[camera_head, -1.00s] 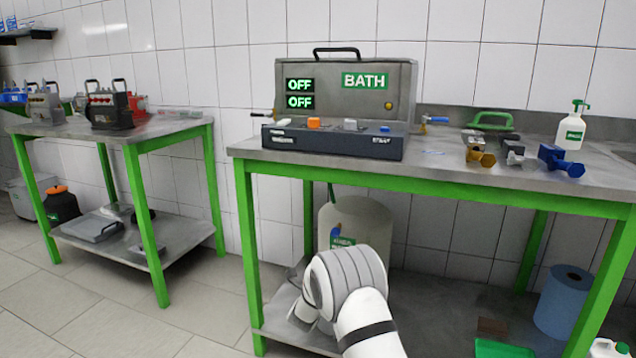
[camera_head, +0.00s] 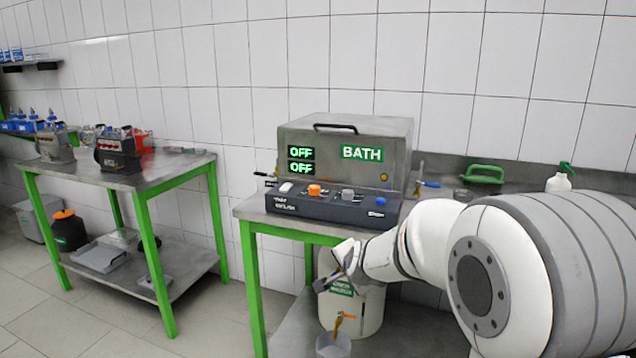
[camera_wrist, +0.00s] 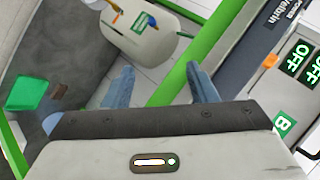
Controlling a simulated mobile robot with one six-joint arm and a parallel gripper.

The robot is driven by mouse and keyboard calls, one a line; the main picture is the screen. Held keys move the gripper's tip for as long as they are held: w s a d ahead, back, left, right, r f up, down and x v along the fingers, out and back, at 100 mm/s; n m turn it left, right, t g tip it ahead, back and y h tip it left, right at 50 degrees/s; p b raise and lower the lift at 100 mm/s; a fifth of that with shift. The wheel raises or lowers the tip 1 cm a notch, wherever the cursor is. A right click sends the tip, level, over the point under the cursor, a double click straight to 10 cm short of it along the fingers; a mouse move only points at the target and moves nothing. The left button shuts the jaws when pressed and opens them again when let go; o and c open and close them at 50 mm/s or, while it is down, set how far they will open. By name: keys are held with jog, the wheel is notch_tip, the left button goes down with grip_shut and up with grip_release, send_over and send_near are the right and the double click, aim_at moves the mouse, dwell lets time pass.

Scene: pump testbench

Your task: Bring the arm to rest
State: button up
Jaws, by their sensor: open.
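My gripper (camera_wrist: 162,80) is open in the wrist view, with two blue fingers apart and nothing between them. In the head view my arm (camera_head: 430,240) reaches in from the right, large and close. Its end is in front of the bench, near a white container (camera_head: 365,308) with a green label. That container also shows beyond the fingers in the wrist view (camera_wrist: 150,45). The arm hides the right part of the bench.
The bath unit (camera_head: 350,130) reads OFF on both displays, with a control box (camera_head: 330,208) before it. Its bench has green legs (camera_head: 252,290). A second green-legged table (camera_head: 150,178) holds devices at left. A beaker (camera_head: 333,346) stands below the container's tap.

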jog(key=s+d+r+n+g+p, duration=0.2)
jog(key=s+r+p, duration=0.3)
jog(key=s, duration=0.6)
jog(key=s+d+r+n+g+h+p, duration=0.1)
jog(key=s+d+r+n+g+p, duration=0.2)
jog(key=s, duration=0.7)
jog(key=s+d+r+n+g+p, duration=0.2)
jog(key=s+r+n+p, duration=0.4)
jog(key=s, duration=0.5)
jog(key=shift+s+d+r+g+p, duration=0.35)
jog(key=shift+d+r, duration=0.25)
jog(key=shift+r, duration=0.35)
jog(key=shift+w, duration=0.1)
